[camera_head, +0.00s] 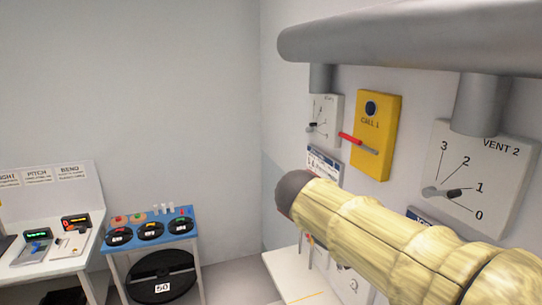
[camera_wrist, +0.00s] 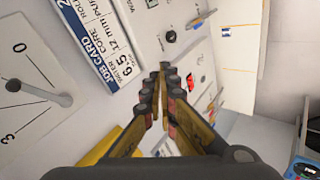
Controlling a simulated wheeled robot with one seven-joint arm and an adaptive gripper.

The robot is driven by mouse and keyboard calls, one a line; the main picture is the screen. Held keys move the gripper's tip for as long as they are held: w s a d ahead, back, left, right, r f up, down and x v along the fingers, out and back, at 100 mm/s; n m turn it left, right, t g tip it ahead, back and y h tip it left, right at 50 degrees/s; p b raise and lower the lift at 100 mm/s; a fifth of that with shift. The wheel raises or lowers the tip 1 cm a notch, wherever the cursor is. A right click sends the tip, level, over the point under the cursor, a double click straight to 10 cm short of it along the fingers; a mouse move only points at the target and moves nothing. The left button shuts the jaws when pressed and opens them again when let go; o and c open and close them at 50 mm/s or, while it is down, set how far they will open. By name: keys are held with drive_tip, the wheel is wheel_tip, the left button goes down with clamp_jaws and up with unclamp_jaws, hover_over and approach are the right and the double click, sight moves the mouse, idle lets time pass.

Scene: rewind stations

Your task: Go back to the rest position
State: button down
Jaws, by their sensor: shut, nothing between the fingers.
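My gripper (camera_wrist: 163,72) shows in the wrist view. Its ridged fingers meet at the tips with nothing between them, so it is shut and empty. The tips appear in front of a pale panel with a black knob (camera_wrist: 170,37) and a small red part (camera_wrist: 190,85); I cannot tell the gap, but no contact shows. In the head view I cannot make out the fingers. A pale yellow ribbed cylinder (camera_head: 385,235) with a dark end crosses the lower right there; I cannot tell if it is part of my arm.
A thick grey bar (camera_head: 400,30) runs across the upper right. Behind it are a yellow CALL 1 box (camera_head: 385,105) with a red lever and the VENT 2 dial (camera_head: 500,150). A blue station (camera_head: 195,215) and a white desk (camera_head: 90,265) stand at left. A job card (camera_wrist: 105,50) hangs near my gripper.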

drive_tip(key=s+a+f+y+b, duration=0.1)
drive_tip(key=s+f+y+b, duration=0.2)
drive_tip(key=s+f+b, duration=0.5)
drive_tip(key=s+a+f+m+t+y+b, duration=0.1)
drive_tip(key=s+f+y+b, duration=0.3)
drive_tip(key=s+f+b, duration=0.4)
drive_tip(key=s+f, duration=0.6)
drive_tip(key=f, duration=0.7)
drive_tip(key=shift+s+f+y, duration=0.2)
drive_tip(key=shift+f+y, duration=0.05)
drive_tip(key=shift+y, duration=0.05)
